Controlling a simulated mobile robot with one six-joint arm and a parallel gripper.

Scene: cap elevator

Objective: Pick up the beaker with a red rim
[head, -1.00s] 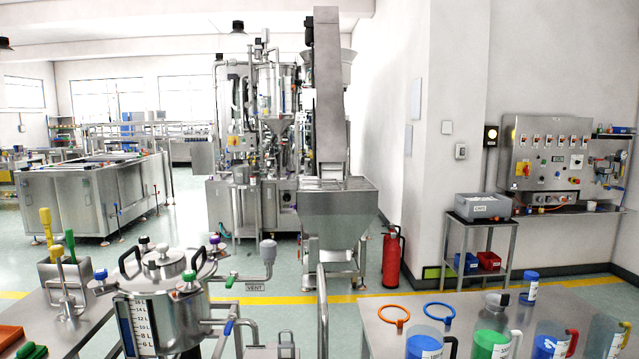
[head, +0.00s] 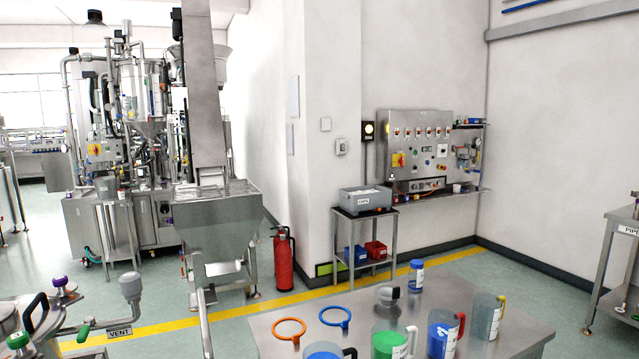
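Several beakers stand on the steel table (head: 270,335) at the bottom of the head view. A blue-filled beaker with a black handle (head: 324,351) is cut off by the bottom edge. My gripper is not in view.
A fire extinguisher (head: 283,260) and a small stand (head: 366,238) are beyond.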

